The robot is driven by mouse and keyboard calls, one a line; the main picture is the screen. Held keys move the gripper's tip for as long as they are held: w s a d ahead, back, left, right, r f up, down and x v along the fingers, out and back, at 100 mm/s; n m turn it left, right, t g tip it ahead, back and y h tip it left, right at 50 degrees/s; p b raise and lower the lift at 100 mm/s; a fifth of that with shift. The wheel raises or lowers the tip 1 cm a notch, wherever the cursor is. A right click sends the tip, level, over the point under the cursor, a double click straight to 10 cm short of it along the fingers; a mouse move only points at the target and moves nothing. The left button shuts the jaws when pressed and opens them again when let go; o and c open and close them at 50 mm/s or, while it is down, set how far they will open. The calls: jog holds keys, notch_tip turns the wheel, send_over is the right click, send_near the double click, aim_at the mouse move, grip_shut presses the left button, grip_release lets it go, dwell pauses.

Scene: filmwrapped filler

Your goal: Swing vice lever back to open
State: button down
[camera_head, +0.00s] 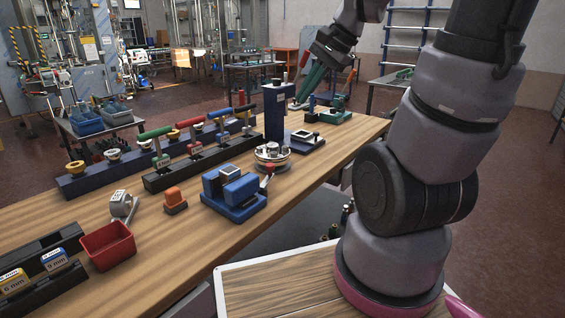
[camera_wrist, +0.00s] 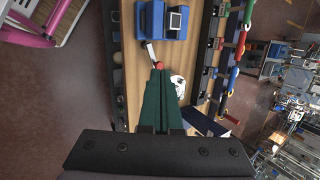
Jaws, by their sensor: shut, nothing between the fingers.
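The blue vice (camera_head: 233,193) sits on the wooden bench, with a lever that ends in a red knob (camera_head: 268,170) on its right side. In the wrist view the vice (camera_wrist: 162,20) is at the top, and its pale lever (camera_wrist: 151,52) runs down to the red knob (camera_wrist: 159,65). My gripper (camera_head: 302,100) has green fingers, shut and empty, pointing down over the far part of the bench, well apart from the vice. In the wrist view its fingertips (camera_wrist: 160,74) line up just below the knob and partly cover the view there.
A round metal fixture (camera_head: 272,156) and a dark blue post (camera_head: 275,112) stand between the vice and my gripper. Racks of colored-handled tools (camera_head: 195,160) line the back. An orange block (camera_head: 175,200) and red bin (camera_head: 107,245) are left of the vice.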

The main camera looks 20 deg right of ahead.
jog(key=w+d+f+m+y, duration=0.1)
jog(key=w+d+f+m, duration=0.3)
jog(key=f+m, duration=0.2)
jog(key=w+d+f+m+y, duration=0.1)
jog(key=w+d+f+m, duration=0.3)
jog(key=f, duration=0.7)
jog(key=shift+w+d+m, duration=0.2)
jog(key=shift+w+m, duration=0.45)
jog(key=shift+m, duration=0.45)
jog(key=shift+w+a+r+x, duration=0.15)
jog(key=shift+a+r+x, duration=0.2)
jog(key=shift+x, duration=1.8)
jog(key=shift+w+a+r+x, duration=0.1)
jog(key=shift+a+r+x, duration=0.25)
jog(key=shift+x, duration=1.85)
jog(key=shift+w+a+r+x, duration=0.15)
jog(key=shift+a+r+x, duration=0.2)
jog(key=shift+x, duration=1.8)
jog(key=shift+w+y, duration=0.1)
jog(key=shift+y, duration=0.2)
